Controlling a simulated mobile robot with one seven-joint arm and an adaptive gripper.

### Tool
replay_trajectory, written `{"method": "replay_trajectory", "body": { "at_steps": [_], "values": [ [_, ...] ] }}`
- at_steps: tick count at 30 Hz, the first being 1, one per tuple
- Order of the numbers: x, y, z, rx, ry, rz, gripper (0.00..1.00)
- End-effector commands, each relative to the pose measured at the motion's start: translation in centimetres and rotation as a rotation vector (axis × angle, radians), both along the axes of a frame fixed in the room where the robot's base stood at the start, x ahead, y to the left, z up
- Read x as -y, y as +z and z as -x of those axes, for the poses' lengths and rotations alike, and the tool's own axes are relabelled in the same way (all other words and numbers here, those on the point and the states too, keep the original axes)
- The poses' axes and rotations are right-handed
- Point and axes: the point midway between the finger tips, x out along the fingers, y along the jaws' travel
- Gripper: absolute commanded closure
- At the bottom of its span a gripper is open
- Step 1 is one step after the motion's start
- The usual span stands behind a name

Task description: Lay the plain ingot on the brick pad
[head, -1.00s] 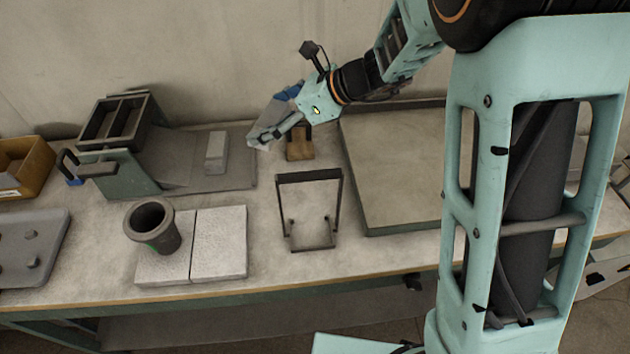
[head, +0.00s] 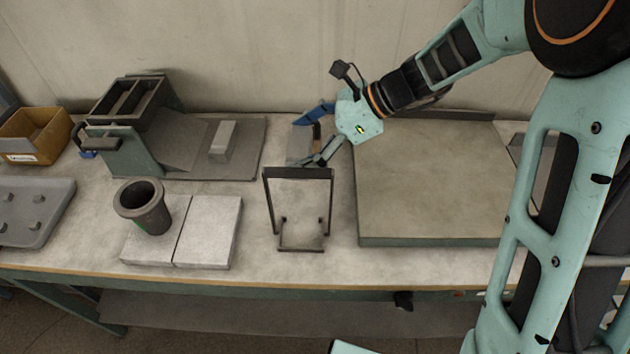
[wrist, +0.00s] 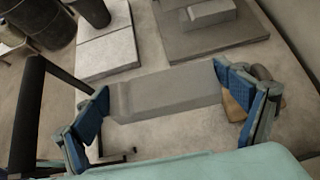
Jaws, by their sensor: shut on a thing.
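My gripper (head: 304,142) is shut on a grey ingot (wrist: 170,92), holding it by its two ends between blue-padded fingers above the bench. The brick pad, two pale bricks side by side (head: 208,232), lies front left of my gripper. A dark pot (head: 150,212) stands on its left brick; the right brick is bare. I cannot tell any marking on either ingot.
A dark upright metal frame (head: 298,173) stands between my gripper and the pad's right side. A wooden block (wrist: 238,112) sits behind the right finger. A large raised slab (head: 430,205) is at right, a green stand (head: 130,150) and yellow bin (head: 38,145) at left.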

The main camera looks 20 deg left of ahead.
Motion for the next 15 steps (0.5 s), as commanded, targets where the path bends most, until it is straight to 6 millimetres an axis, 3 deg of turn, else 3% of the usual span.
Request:
{"method": "replay_trajectory", "body": {
  "at_steps": [8, 15],
  "values": [
    [0.1, -0.8, 0.7, 0.000, 0.039, 0.005, 0.51],
    [0.1, -5.1, 0.8, -0.003, 0.040, 0.007, 0.51]
  ]
}}
